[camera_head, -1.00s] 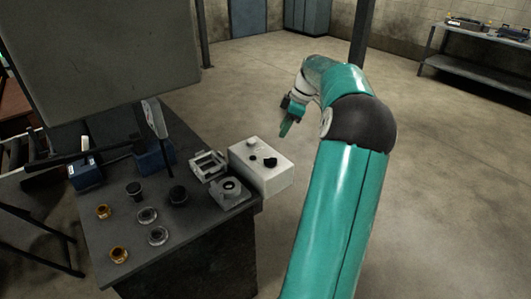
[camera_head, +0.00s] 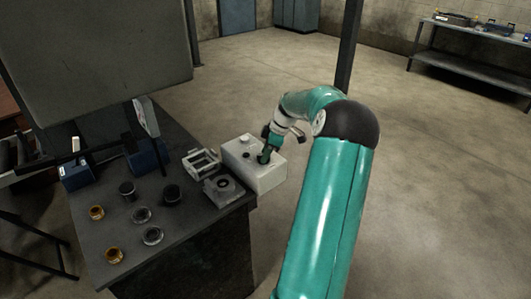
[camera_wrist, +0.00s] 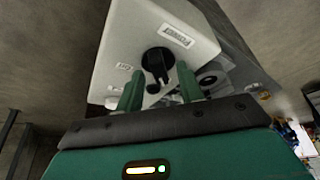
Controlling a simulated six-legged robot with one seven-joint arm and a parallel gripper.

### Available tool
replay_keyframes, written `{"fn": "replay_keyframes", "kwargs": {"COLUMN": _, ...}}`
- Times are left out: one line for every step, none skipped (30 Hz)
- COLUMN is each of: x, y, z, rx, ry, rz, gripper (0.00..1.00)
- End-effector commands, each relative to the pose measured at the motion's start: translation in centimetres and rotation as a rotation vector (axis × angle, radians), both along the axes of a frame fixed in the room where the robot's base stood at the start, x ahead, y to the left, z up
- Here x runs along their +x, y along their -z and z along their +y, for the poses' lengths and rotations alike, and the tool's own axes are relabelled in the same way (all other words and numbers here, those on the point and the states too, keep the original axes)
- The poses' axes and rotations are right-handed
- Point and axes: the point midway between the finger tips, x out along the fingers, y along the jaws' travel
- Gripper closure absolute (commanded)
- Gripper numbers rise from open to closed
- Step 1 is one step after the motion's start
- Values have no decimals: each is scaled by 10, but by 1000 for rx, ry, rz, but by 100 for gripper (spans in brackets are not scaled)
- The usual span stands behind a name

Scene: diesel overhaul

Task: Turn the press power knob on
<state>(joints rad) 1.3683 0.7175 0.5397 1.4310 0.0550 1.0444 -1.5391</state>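The press power knob (camera_wrist: 158,62) is a round black knob with a pointer grip, on the face of a white control box (camera_head: 267,176). In the wrist view a "Power" label (camera_wrist: 176,36) is beside it and an "OFF" label (camera_wrist: 124,66) lies to its left. My gripper (camera_wrist: 158,90) is open, its two green fingers on either side of the knob's lower part, with a gap between them. I cannot tell whether either finger touches the knob. In the head view my gripper (camera_head: 265,155) is over the box top and hides the knob.
The box stands at the right edge of a dark bench (camera_head: 186,225). Beside it are a grey bracket frame (camera_head: 202,163) and a grey block with a round hole (camera_head: 223,187). Black, silver and brass rings stand further left. A large grey panel (camera_head: 95,55) overhangs the bench.

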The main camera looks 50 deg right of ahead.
Motion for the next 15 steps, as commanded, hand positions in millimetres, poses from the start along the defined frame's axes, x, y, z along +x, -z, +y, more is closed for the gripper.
{"fn": "replay_keyframes", "kwargs": {"x": 1, "y": 2, "z": 1, "rx": 1, "ry": 0, "rz": 0, "gripper": 63}}
{"fn": "replay_keyframes", "kwargs": {"x": 2, "y": 3, "z": 1, "rx": 0, "ry": 0, "rz": 0, "gripper": 63}}
{"fn": "replay_keyframes", "kwargs": {"x": 2, "y": 3, "z": 1, "rx": -1, "ry": 0, "rz": 0, "gripper": 63}}
{"fn": "replay_keyframes", "kwargs": {"x": 2, "y": 3, "z": 1, "rx": -1, "ry": 0, "rz": 0, "gripper": 63}}
{"fn": "replay_keyframes", "kwargs": {"x": 2, "y": 3, "z": 1, "rx": -1, "ry": 0, "rz": 0, "gripper": 63}}
{"fn": "replay_keyframes", "kwargs": {"x": 2, "y": 3, "z": 1, "rx": -1, "ry": 0, "rz": 0, "gripper": 63}}
{"fn": "replay_keyframes", "kwargs": {"x": 2, "y": 3, "z": 1, "rx": -1, "ry": 0, "rz": 0, "gripper": 63}}
{"fn": "replay_keyframes", "kwargs": {"x": 2, "y": 3, "z": 1, "rx": -1, "ry": 0, "rz": 0, "gripper": 63}}
{"fn": "replay_keyframes", "kwargs": {"x": 2, "y": 3, "z": 1, "rx": -1, "ry": 0, "rz": 0, "gripper": 67}}
{"fn": "replay_keyframes", "kwargs": {"x": 2, "y": 3, "z": 1, "rx": -1, "ry": 0, "rz": 0, "gripper": 73}}
{"fn": "replay_keyframes", "kwargs": {"x": 2, "y": 3, "z": 1, "rx": -1, "ry": 0, "rz": 0, "gripper": 78}}
{"fn": "replay_keyframes", "kwargs": {"x": 2, "y": 2, "z": 1, "rx": -1, "ry": 0, "rz": 0, "gripper": 86}}
{"fn": "replay_keyframes", "kwargs": {"x": 2, "y": 3, "z": 1, "rx": -1, "ry": 0, "rz": 0, "gripper": 92}}
{"fn": "replay_keyframes", "kwargs": {"x": 2, "y": 2, "z": 1, "rx": -1, "ry": 0, "rz": 0, "gripper": 98}}
{"fn": "replay_keyframes", "kwargs": {"x": 2, "y": 2, "z": 1, "rx": -1, "ry": 0, "rz": 0, "gripper": 100}}
